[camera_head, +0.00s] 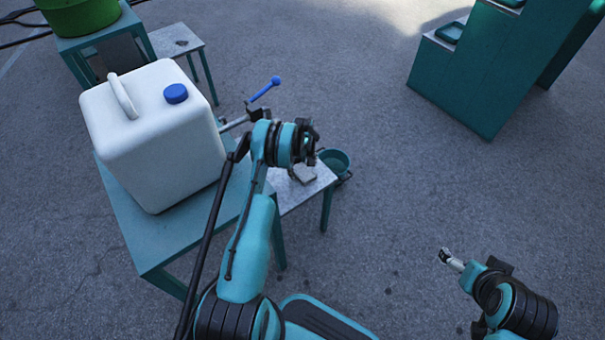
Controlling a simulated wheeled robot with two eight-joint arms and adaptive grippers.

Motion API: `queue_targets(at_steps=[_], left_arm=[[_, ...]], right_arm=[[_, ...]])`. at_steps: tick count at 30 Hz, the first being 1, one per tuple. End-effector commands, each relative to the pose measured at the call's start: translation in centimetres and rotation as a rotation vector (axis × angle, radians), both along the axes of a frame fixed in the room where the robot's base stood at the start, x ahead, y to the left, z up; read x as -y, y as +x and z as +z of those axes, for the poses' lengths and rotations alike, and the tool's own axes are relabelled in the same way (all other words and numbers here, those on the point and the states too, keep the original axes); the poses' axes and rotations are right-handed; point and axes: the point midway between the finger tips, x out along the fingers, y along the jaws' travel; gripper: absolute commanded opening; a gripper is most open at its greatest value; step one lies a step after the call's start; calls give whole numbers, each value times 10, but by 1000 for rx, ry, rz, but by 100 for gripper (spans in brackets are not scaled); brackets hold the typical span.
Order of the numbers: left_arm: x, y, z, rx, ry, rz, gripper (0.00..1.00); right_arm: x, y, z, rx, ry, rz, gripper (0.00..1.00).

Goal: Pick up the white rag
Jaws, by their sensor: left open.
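A small pale grey-white piece (303,175) lies on the low light-topped bench (287,198) in the middle. It may be the white rag, but it is small and partly hidden by my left arm, so I cannot tell for sure. My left gripper (311,146) is open, just above that bench in the picture, with its wrist covering part of the bench. I see nothing held in it. My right gripper (450,259) is at the lower right, over bare ground and far from the bench. Its fingers are too small to tell open from shut.
A white canister with a blue cap (148,135) stands on a teal table (160,243) at left. A blue-handled valve (265,90) sticks up beside it. A teal bucket (337,163) stands behind the bench. Teal steps (470,85) are at upper right. Ground between is clear.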

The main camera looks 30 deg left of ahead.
Motion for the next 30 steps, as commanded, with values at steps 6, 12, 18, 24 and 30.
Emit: queue_targets(at_steps=[6, 12, 18, 24, 30], left_arm=[[0, 0, 1, 0, 0, 0, 45], [0, 0, 1, 0, 0, 0, 31], [0, 0, 2, 0, 0, 0, 31], [0, 0, 20, 0, 0, 0, 31], [-3, -12, 54, 0, 0, 2, 31]], right_arm=[[0, 0, 1, 0, 0, 0, 86], [0, 0, 1, 0, 0, 0, 86], [0, 0, 2, 0, 0, 0, 86], [0, 0, 11, 0, 0, 0, 86], [0, 0, 30, 0, 0, 0, 86]])
